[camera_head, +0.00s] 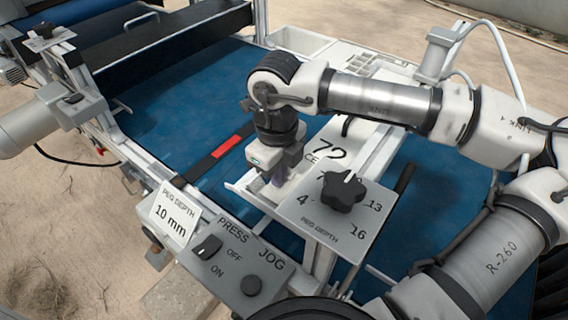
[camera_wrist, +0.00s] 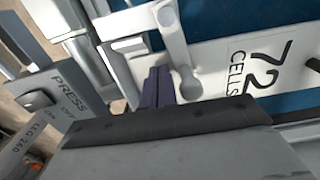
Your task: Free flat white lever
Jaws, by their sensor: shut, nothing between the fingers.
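A white lever (camera_wrist: 173,38) with a rounded end shows in the wrist view, beside the white plate marked 72 CELLS (camera_wrist: 240,68). My gripper (camera_wrist: 158,76) is shut and empty, its two dark fingers together just left of the lever's rounded end. I cannot tell whether the fingers touch the lever. In the head view my gripper (camera_head: 279,178) points down at the left end of the 72 plate (camera_head: 322,140). The lever is not clear there, as my wrist and fingers cover that spot.
A PEG DEPTH panel with a black star knob (camera_head: 343,191) stands close right of my gripper. A PRESS/JOG switch box (camera_head: 232,262) and a 10 mm sign (camera_head: 172,217) are in front. A blue bed (camera_head: 190,110) with a red-marked black bar (camera_head: 228,148) lies left.

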